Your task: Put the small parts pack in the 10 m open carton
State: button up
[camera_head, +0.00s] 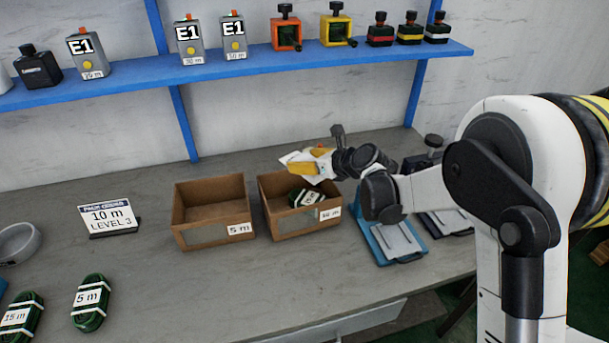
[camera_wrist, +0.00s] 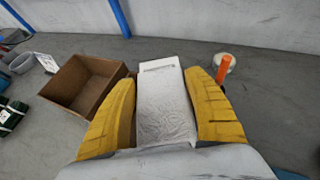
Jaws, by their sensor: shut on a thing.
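My gripper (camera_head: 312,163) has yellow fingers and is shut on the small parts pack (camera_wrist: 165,108), a flat white packet standing between the fingers in the wrist view. In the head view the pack (camera_head: 289,157) shows only as a pale edge by the fingers. The gripper appears above the back of the right-hand open carton (camera_head: 285,229), whose blurred label seems to read 10 m. A green cable coil (camera_head: 305,198) with a white band lies in that carton. The gripper and arm hide part of its back and right side.
An empty open carton labelled 5 m (camera_head: 211,240) stands just left; it also shows in the wrist view (camera_wrist: 83,91). A 10 m LEVEL 3 sign (camera_head: 110,217) stands farther left. A blue-framed device (camera_head: 395,245) sits right. A blue shelf (camera_head: 240,62) runs above.

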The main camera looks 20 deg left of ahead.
jog(key=shift+f+b, duration=0.9)
jog(key=shift+f, duration=1)
jog(key=shift+f, duration=0.1)
jog(key=shift+f+b, duration=0.55)
jog(key=o, duration=1.3)
jog(key=shift+c, duration=0.2)
